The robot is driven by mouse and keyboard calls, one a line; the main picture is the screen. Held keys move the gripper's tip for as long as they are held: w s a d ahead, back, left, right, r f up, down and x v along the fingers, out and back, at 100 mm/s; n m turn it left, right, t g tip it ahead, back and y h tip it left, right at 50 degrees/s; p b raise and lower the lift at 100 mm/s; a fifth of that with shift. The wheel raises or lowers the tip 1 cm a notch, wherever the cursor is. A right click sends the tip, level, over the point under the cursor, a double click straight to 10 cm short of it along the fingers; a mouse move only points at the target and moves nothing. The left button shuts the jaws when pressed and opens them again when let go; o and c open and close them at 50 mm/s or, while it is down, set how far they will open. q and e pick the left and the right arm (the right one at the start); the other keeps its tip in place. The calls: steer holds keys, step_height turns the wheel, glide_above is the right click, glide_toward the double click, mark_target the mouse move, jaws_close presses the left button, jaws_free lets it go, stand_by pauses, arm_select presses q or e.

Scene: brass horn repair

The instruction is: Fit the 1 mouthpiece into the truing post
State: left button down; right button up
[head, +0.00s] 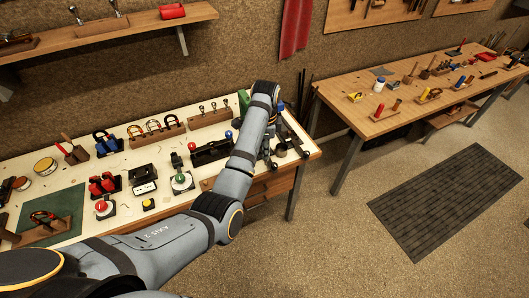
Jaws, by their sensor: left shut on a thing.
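My left arm reaches across the front of the cream-topped workbench (150,222) to its right end. My left gripper (268,150) is low beside the forearm, over that end of the bench, and mostly hidden by it. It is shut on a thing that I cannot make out. Small silvery mouthpieces (213,106) stand in a wooden rack (208,119) at the back of the bench. Dark round fittings (281,149) stand at the bench's right end, close to the gripper; I cannot tell whether one is the truing post. My right gripper is not in view.
A black fixture with red and blue knobs (210,153) and a green-topped round device (181,180) stand left of my forearm. A second wooden bench (360,118) with tools is at right. Open floor and a dark mat (448,200) lie before it.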

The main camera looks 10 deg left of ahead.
arm_select(q)
steer(key=shift+w, duration=0.1)
steer(key=shift+s+r, duration=0.2)
steer(key=shift+r, duration=1.7)
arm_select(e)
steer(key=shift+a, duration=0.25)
